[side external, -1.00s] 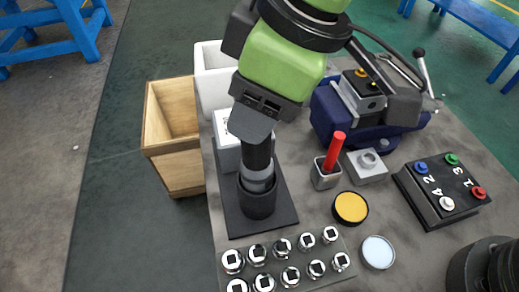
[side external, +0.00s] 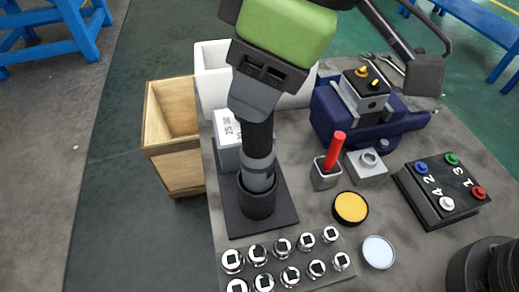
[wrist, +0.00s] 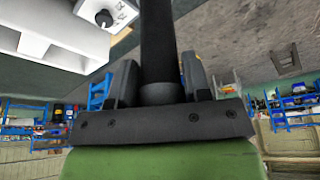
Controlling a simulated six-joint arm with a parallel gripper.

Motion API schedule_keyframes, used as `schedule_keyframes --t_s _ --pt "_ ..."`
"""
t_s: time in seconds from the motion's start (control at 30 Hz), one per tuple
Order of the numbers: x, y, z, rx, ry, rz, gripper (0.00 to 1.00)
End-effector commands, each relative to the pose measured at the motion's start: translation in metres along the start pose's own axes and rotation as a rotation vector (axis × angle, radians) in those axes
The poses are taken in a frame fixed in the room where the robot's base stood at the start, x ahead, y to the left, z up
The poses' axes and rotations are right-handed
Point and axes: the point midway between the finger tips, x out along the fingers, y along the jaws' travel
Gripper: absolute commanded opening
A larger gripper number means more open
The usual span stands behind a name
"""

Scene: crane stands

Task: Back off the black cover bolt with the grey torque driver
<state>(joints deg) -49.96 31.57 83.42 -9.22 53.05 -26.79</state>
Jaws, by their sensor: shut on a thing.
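My gripper (side external: 254,108) is shut on the black upper handle of the torque driver (side external: 259,178). The driver is upright, its grey lower body just above or still partly inside a black round holder (side external: 257,204) on a black base plate (side external: 282,212). In the wrist view the dark handle (wrist: 158,45) stands between my two fingers. The driver's tip is hidden.
A red-handled tool (side external: 335,150) stands in a metal cup right of the driver. Several sockets (side external: 284,247) fill a front rack. A numbered button box (side external: 441,190), yellow disc (side external: 350,208) and white disc (side external: 378,252) lie right. A wooden crate (side external: 176,180) and white bin (side external: 209,70) stand left.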

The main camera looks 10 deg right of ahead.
Motion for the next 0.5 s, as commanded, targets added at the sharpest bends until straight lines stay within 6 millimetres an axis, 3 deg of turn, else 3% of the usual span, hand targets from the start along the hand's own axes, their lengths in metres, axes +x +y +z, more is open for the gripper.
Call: schedule_keyframes --t_s 0.5 --pt "-0.024 0.0 -0.01 -0.001 0.009 0.001 0.03"
